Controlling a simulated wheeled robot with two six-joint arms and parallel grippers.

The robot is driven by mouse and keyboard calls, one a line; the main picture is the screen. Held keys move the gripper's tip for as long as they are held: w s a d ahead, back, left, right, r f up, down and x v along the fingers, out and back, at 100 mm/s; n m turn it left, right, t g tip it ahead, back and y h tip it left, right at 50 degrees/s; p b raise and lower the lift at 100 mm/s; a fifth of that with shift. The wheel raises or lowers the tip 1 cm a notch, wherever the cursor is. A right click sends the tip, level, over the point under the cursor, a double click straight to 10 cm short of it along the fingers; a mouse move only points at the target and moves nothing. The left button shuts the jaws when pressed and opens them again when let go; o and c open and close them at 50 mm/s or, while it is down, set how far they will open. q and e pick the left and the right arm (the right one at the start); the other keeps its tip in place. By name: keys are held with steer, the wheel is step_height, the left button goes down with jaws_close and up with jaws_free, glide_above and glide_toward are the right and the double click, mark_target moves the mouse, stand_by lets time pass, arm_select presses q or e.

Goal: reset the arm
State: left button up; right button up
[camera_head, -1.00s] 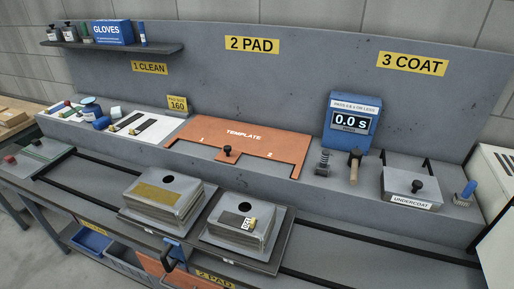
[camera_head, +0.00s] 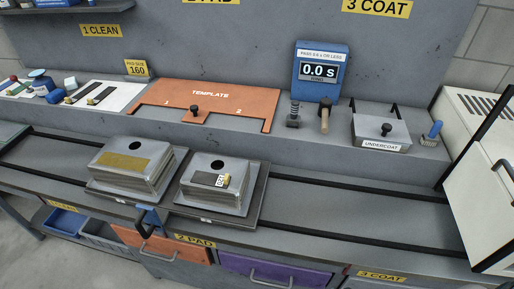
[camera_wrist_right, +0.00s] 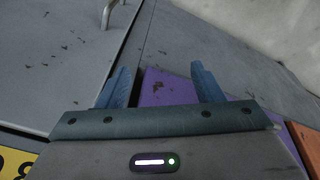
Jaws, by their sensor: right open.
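My right gripper (camera_wrist_right: 163,88) shows in the right wrist view with its two blue fingers apart and nothing between them. Beyond the fingers is a purple surface (camera_wrist_right: 165,88) beside grey panels. Neither gripper shows in the head view, and my left gripper is in no view now.
A white cabinet (camera_head: 480,130) stands at the right. The rails right of the basins are clear.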

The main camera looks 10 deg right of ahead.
steer(key=s+f+b, duration=0.1)
steer(key=s+f, duration=0.5)
steer(key=f, duration=0.4)
steer(key=s+d+f+g+b, duration=0.1)
steer(key=s+f+b, duration=0.1)
steer(key=s+f, duration=0.5)
steer(key=s+f+b, duration=0.2)
steer(key=s+f, duration=0.4)
steer(key=f, duration=0.6)
steer(key=shift+s+d+f, duration=0.15)
steer(key=shift+d+f, duration=0.15)
steer(key=shift+d, duration=0.05)
